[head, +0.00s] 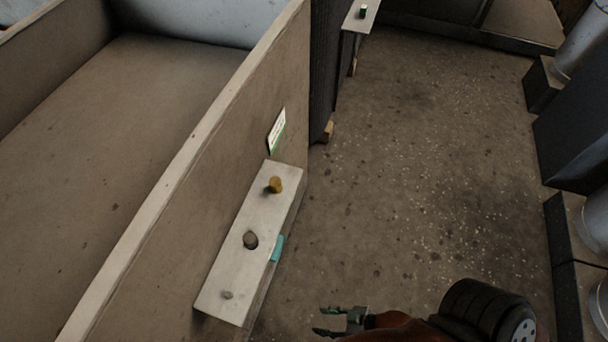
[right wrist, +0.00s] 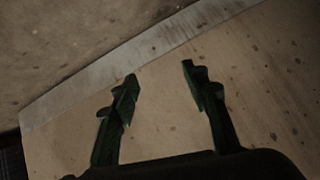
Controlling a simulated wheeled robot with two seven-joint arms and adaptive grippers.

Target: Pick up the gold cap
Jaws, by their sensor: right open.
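The gold cap (head: 275,185) stands near the far end of a narrow pale shelf (head: 225,280) fixed to a concrete wall. My right gripper (head: 322,321) is at the bottom of the head view, to the right of the shelf's near end and apart from the cap. Its two fingers are spread and empty. In the right wrist view my right gripper (right wrist: 158,72) is open, with only a bare wall surface and a pale edge beyond it. The gold cap does not show there. My left gripper is not in view.
A grey-brown knob (head: 250,239) and a small grey piece (head: 227,295) are on the same shelf. A teal tag (head: 277,248) is on its front edge. A white-green label (head: 277,131) is on the wall (head: 215,150). The floor (head: 420,170) to the right is clear.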

